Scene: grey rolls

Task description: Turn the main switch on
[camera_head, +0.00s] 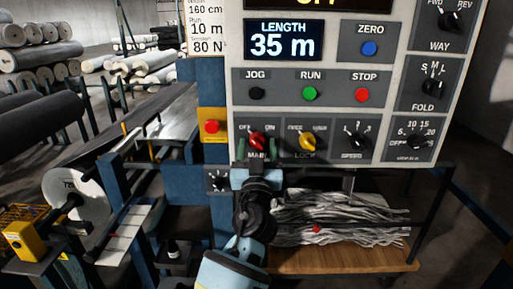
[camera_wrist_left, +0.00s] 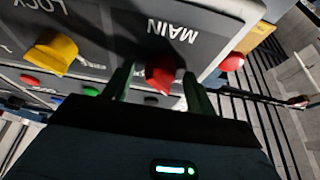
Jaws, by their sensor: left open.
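The main switch is a red knob (camera_head: 257,139) marked MAIN, with OFF at its left and ON at its right, low on the grey control panel (camera_head: 330,90). Its top seems to lean left, toward OFF. My left gripper (camera_head: 257,152) is open just in front of and below the knob. In the left wrist view the red knob (camera_wrist_left: 160,74) shows between the two green fingers, with a gap on each side. Whether either finger touches it I cannot tell. A dark display at the top, cut off by the frame edge, seems to read OFF. My right gripper is out of view.
A yellow LOCK knob (camera_head: 308,142) sits close right of the main switch. A red button on a yellow box (camera_head: 212,127) is at its left. The JOG, RUN and STOP buttons (camera_head: 310,94) are above. Shredded grey material (camera_head: 340,215) lies on a wooden shelf below.

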